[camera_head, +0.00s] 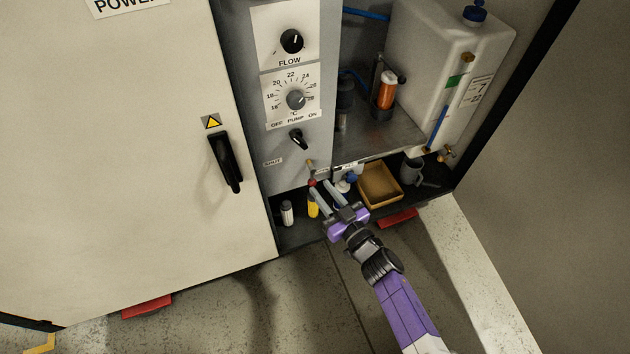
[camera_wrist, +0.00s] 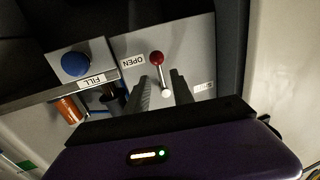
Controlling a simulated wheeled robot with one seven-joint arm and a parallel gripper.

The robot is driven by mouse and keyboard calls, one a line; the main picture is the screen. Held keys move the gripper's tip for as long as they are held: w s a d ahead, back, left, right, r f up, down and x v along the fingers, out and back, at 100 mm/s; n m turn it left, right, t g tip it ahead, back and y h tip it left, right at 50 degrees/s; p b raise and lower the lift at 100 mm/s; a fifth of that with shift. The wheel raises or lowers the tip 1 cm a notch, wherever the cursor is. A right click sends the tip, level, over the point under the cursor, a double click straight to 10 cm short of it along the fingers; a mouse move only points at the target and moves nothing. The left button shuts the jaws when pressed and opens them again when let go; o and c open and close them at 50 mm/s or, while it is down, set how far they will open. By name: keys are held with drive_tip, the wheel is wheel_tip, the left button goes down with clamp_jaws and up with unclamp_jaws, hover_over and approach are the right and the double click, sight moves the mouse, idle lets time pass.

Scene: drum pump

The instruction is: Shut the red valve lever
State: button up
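The valve lever has a red ball knob (camera_wrist: 157,57) on a thin pale metal stem. In the wrist view the stem runs down from the knob to a pale round end, between my fingers. In the head view the red knob (camera_head: 312,183) hangs just below a small brass-coloured fitting on the grey panel. The OPEN label (camera_wrist: 132,62) is beside the knob; the SHUT label (camera_wrist: 204,87) is on the other side. My gripper (camera_head: 328,186) is open, its fingertips (camera_wrist: 160,88) on either side of the stem. Contact with the lever cannot be told.
A blue knob (camera_wrist: 75,64) stands by the FILL label. Around the panel are a cardboard box (camera_head: 380,184), a grey mug (camera_head: 411,171), a white bottle (camera_head: 287,213) and a yellow bottle (camera_head: 313,205) on the cabinet floor. The cabinet door (camera_head: 130,150) stands at left.

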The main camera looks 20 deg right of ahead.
sight(313, 179)
drive_tip(key=shift+w+a+b, duration=0.2)
drive_tip(key=shift+w+b, duration=0.05)
drive_tip(key=shift+w, duration=0.8)
drive_tip(key=shift+w+a+b, duration=0.2)
drive_tip(key=shift+w, duration=0.85)
drive_tip(key=shift+c, duration=0.2)
clamp_jaws()
